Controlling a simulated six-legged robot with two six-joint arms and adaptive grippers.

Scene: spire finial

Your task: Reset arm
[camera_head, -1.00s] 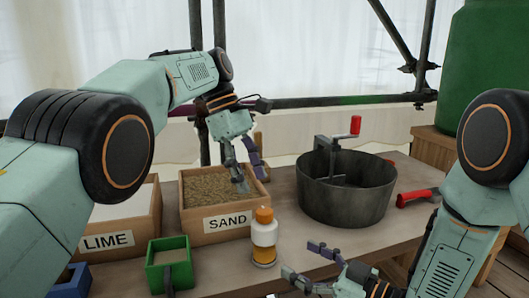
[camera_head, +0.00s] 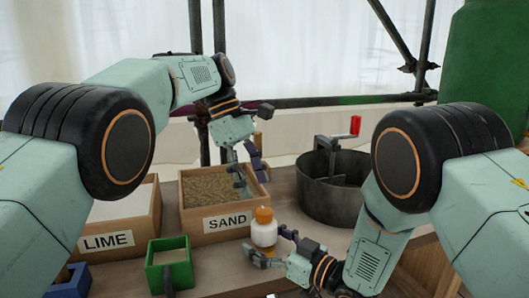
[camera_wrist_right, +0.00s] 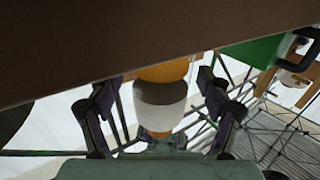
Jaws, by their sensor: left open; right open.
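My left gripper (camera_head: 249,173) is open, its fingers hanging over the right side of the sand box (camera_head: 223,222). Nothing shows between them. My right gripper (camera_head: 274,247) is open at a small white bottle with an orange cap (camera_head: 264,229), which stands upright on the table. The bottle's lower part is partly hidden by my right fingers in the head view.
A lime box (camera_head: 108,242), a green container (camera_head: 168,265) and a blue container (camera_head: 70,283) stand at the left. A dark metal pot (camera_head: 322,200) with a red-handled crank (camera_head: 355,125) stands behind my right arm, partly hidden. Scaffold poles (camera_head: 195,60) stand behind the table.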

